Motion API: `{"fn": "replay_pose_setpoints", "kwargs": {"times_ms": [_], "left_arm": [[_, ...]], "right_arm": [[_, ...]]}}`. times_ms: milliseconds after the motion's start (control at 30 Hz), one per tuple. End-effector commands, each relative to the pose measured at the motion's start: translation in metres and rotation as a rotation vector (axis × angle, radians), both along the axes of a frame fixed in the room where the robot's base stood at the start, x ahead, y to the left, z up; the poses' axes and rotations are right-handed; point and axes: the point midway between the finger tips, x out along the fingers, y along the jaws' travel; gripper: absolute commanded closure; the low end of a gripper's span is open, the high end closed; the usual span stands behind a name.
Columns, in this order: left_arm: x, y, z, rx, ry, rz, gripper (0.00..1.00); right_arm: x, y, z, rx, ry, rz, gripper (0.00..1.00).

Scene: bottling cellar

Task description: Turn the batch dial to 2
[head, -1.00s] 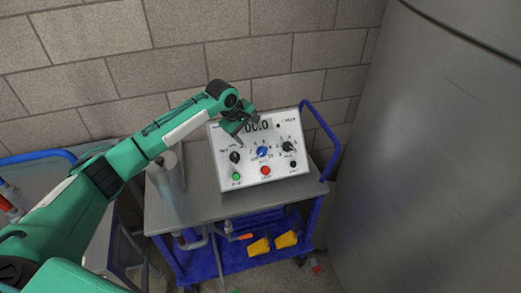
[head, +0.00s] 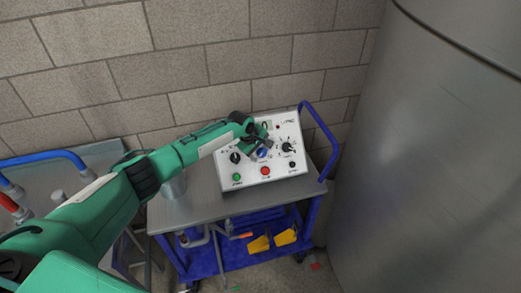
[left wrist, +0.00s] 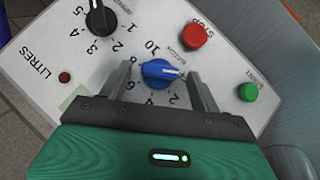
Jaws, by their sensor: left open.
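The control box (head: 235,172) stands on the cart, its sloped white face toward me. The blue dial (left wrist: 161,73) sits mid-panel, with printed numbers around it; its white line points roughly to the right in the left wrist view. I cannot read for sure which label names the batch dial. A black dial (left wrist: 100,18) numbered about 1 to 5 is at the upper left there. My left gripper (left wrist: 159,78) is open, its fingers on either side of the blue dial; contact cannot be told. In the head view my left gripper (head: 257,141) covers part of the panel and display.
A red button (left wrist: 193,36) and a green button (left wrist: 248,92) lie near the blue dial. The box stands on a grey cart top (head: 200,205) with a blue handle (head: 325,140). A block wall is behind; a large steel tank (head: 435,150) stands at right.

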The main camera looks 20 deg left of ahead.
Motion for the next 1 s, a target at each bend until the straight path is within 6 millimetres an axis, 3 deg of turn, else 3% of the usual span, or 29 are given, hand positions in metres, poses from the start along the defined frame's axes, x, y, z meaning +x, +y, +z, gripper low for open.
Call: {"fn": "replay_pose_setpoints", "kwargs": {"times_ms": [400, 633, 1000], "left_arm": [[0.0021, -0.0015, -0.0048, -0.001, -0.001, 0.0, 0.36], [0.002, -0.0013, -0.0046, -0.001, -0.001, 0.0, 0.81], [0.0026, -0.0022, -0.005, 0.035, 0.023, -0.038, 0.81]], "right_arm": [[-0.0001, -0.0037, 0.0008, -0.004, 0.0, 0.002, 0.64], [-0.0002, -0.0036, 0.0008, -0.004, 0.0, 0.002, 0.64], [-0.0002, -0.0032, -0.0015, -0.003, 0.0, 0.002, 0.64]]}}
